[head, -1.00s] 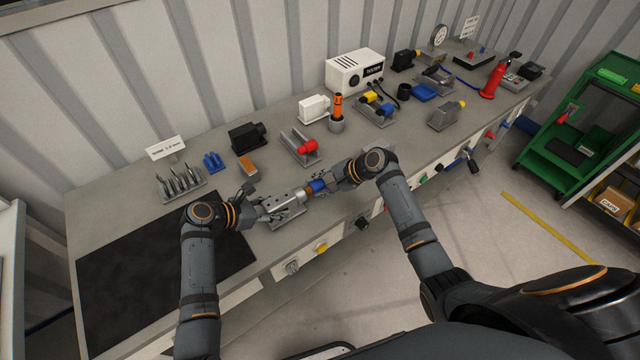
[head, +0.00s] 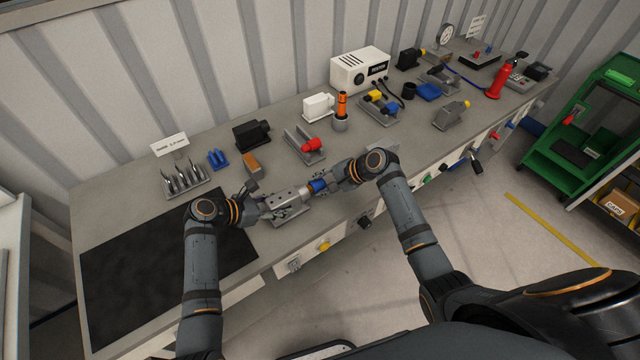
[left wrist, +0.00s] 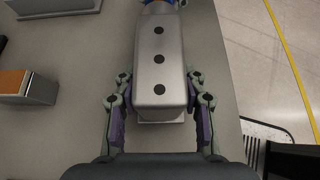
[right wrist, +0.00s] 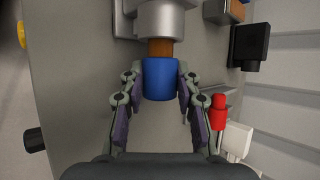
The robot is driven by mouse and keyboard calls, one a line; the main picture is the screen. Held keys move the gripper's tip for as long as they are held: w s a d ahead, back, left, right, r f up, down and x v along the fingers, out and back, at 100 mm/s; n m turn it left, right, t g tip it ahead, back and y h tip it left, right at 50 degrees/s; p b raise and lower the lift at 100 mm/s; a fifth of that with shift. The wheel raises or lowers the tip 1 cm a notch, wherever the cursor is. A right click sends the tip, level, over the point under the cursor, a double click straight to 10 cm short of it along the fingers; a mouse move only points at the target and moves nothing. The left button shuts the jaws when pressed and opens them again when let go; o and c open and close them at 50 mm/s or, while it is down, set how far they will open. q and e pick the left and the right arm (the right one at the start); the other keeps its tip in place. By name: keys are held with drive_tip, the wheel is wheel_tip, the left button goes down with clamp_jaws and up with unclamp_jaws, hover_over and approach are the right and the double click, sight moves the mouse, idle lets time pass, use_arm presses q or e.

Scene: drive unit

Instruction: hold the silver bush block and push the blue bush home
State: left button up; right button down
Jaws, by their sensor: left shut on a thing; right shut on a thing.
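The silver bush block (head: 290,196) sits near the bench's front edge. It also shows in the left wrist view (left wrist: 160,65), with several dark holes along its top. My left gripper (left wrist: 158,90) is shut on it, one finger against each side. The blue bush (right wrist: 160,79) is in line with the block's round silver collar (right wrist: 160,18). A short orange-brown length (right wrist: 160,47) shows between bush and collar. My right gripper (right wrist: 157,84) is shut on the blue bush, fingers on both sides. In the head view the blue bush (head: 317,186) is just right of the block.
Behind lie a red-nosed part in a grey holder (head: 307,147), an orange block (head: 251,165) and a black block (head: 251,134). A dark mat (head: 150,275) covers the bench's left end. Knobs such as the yellow one (head: 323,246) stick out along the front panel.

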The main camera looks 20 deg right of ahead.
drive_tip(key=shift+s+a, duration=0.2)
drive_tip(key=shift+a, duration=0.55)
drive_tip(key=c, duration=0.9)
unclamp_jaws()
drive_tip(key=shift+d, duration=0.1)
drive_tip(key=v, duration=1.2)
use_arm(q)
drive_tip(key=o, duration=1.3)
